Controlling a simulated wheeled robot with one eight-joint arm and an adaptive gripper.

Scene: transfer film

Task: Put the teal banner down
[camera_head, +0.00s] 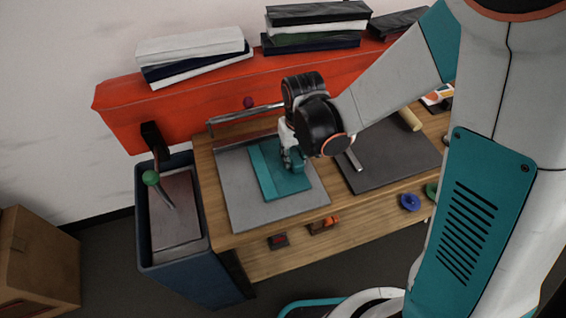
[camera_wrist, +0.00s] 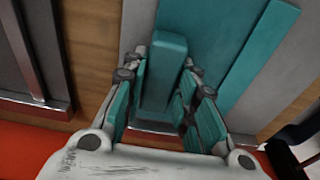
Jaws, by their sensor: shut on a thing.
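The teal banner (camera_head: 273,180) is a flat teal sheet with a lighter strip along its left side. It lies over the grey board (camera_head: 238,195) on the wooden bench; I cannot tell whether it touches it. My gripper (camera_head: 291,160) is at the banner's right part. In the wrist view, my gripper (camera_wrist: 160,105) is shut on an upright teal block (camera_wrist: 166,60) above the teal banner (camera_wrist: 215,35). I cannot tell whether the block is joined to the sheet. The fingers hide the block's lower end.
A dark mat (camera_head: 385,160) with a metal bar lies to the right on the bench. A blue bin (camera_head: 175,262) with a green-knobbed tool stands left. A red shelf (camera_head: 180,100) behind carries stacked slabs. Blue and green rings lie at the front right.

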